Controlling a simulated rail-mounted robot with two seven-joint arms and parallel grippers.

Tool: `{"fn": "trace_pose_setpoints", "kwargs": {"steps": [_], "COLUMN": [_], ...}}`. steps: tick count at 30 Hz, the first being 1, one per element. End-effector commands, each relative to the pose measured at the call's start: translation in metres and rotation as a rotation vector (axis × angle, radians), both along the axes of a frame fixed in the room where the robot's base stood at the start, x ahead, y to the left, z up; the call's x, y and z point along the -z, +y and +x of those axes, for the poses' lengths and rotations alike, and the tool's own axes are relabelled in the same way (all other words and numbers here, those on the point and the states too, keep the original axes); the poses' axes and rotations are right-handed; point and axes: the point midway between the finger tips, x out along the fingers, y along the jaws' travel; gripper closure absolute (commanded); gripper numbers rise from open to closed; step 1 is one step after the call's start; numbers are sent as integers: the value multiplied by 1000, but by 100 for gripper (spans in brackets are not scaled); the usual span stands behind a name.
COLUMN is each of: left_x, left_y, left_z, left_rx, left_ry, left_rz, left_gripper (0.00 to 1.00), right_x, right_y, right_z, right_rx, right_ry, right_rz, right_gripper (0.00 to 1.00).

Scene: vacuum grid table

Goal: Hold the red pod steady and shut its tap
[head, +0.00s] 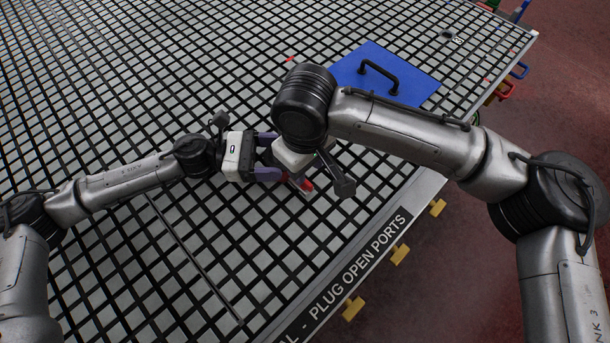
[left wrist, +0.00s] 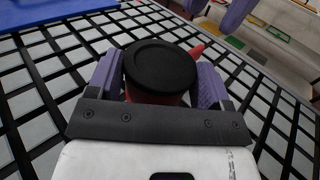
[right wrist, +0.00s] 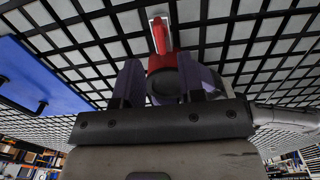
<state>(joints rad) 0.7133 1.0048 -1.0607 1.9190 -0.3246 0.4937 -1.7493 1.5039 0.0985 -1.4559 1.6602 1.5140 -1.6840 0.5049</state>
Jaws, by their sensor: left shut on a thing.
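The red pod (left wrist: 150,98) has a round black lid (left wrist: 160,68) and stands between the purple fingers of my left gripper (left wrist: 160,82), which is shut on it. Its red tap handle (left wrist: 197,50) sticks out beyond the lid in the left wrist view. In the right wrist view the red handle (right wrist: 160,38) points away from the red pod body (right wrist: 163,64). My right gripper (right wrist: 166,76) has its fingers apart, one on each side of the pod in that view, with no visible grip on the handle. In the head view my right wrist hides most of the pod.
The grid table (head: 110,70) is mostly clear around the pod. A blue plate (head: 415,92) with a black handle (head: 378,72) lies behind my right arm. The lettered table edge (head: 360,265) is close by, with yellow tabs (head: 399,254) along it.

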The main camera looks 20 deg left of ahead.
Motion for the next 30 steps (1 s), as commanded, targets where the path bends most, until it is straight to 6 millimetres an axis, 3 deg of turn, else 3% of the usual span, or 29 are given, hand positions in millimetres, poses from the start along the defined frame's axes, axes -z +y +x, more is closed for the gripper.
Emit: {"fn": "trace_pose_setpoints", "kwargs": {"steps": [6,12,25,30], "left_x": [0,0,0,0], "left_y": [0,0,0,0], "left_z": [0,0,0,0], "left_rx": [0,0,0,0], "left_ry": [1,1,1,1], "left_rz": [0,0,1,1], "left_gripper": [60,60,60,60], "right_x": [33,50,57,57], "right_y": [0,0,0,0], "right_z": [0,0,0,0], "right_rx": [0,0,1,1], "right_ry": [0,1,0,0], "right_rz": [-1,0,0,0], "right_gripper": [64,64,64,79]}}
